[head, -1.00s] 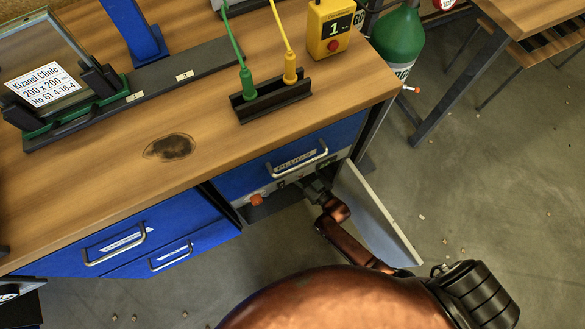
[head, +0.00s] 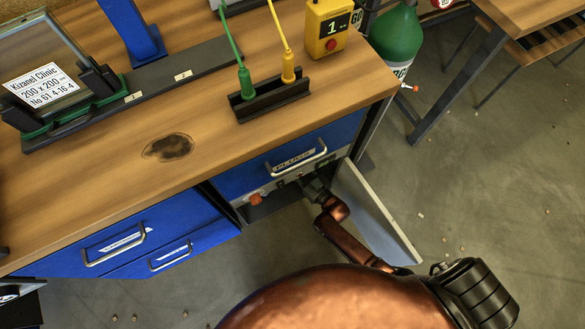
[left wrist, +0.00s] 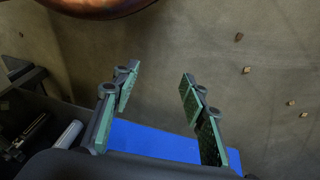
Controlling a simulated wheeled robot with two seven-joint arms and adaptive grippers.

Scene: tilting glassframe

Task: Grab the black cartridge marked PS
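I cannot make out a black cartridge marked PS in either view. In the head view a copper arm of mine comes up from the lower right. Its dark gripper (head: 312,186) is at the open compartment (head: 268,208) under the drawer marked PLUGS (head: 290,160). Its fingers are too hidden and small to tell whether they are apart, and the compartment's inside is mostly hidden. My left gripper shows only in the left wrist view (left wrist: 159,80). Its green-padded fingers are wide apart with nothing between them, above a blue surface (left wrist: 150,143).
A pale door (head: 375,220) stands open right of the compartment, close to the arm. An orange knob (head: 256,199) is at the compartment's top. The wooden bench (head: 210,160) carries a glass frame (head: 45,75) and a yellow box (head: 328,28). Dark parts (left wrist: 25,135) lie left of my left gripper.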

